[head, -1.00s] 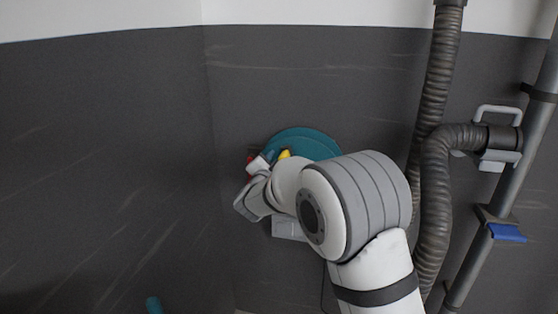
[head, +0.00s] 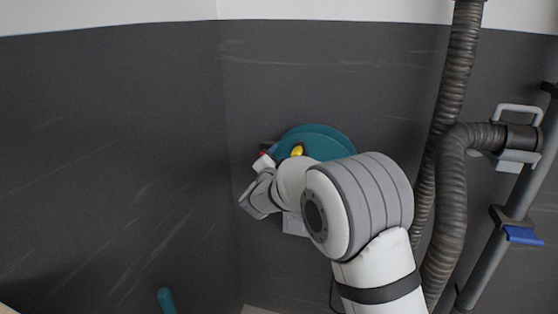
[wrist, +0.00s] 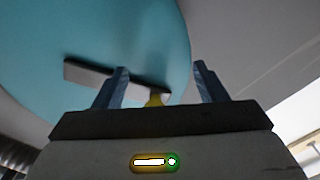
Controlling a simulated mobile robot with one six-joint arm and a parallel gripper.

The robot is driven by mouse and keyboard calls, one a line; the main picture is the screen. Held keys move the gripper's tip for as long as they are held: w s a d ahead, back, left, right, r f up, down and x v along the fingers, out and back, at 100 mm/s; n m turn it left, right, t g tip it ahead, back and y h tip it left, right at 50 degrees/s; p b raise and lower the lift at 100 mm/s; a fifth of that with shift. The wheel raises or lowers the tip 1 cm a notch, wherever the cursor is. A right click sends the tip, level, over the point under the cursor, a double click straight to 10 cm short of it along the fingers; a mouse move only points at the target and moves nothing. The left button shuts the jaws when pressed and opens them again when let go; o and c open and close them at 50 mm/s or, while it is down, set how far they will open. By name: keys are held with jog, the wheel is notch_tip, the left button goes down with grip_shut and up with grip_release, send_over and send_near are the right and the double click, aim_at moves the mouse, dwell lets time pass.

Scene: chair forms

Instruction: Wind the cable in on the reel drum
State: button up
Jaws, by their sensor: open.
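The teal reel drum (head: 325,137) is on the dark wall, its lower part hidden behind my arm. A yellow crank knob (head: 297,151) shows in front of its left part. In the wrist view the drum's teal face (wrist: 40,45) fills the upper left, crossed by a grey crank bar (wrist: 90,76). The yellow knob (wrist: 155,99) lies at the bar's right end, low between my fingers in the picture. My gripper (wrist: 160,66) is open, with a gap on both sides of the knob.
A ribbed hose (head: 440,200) hangs right of my arm. Right of it are a pipe (head: 510,215) with a blue lever (head: 523,235) and a grey handle (head: 518,108). A teal post end (head: 166,300) stands at the lower left. The left wall is bare.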

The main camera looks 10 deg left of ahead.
jog(key=s+b, duration=0.2)
jog(key=s, duration=0.8)
jog(key=shift+a+b, duration=0.15)
jog(key=shift+b, duration=0.15)
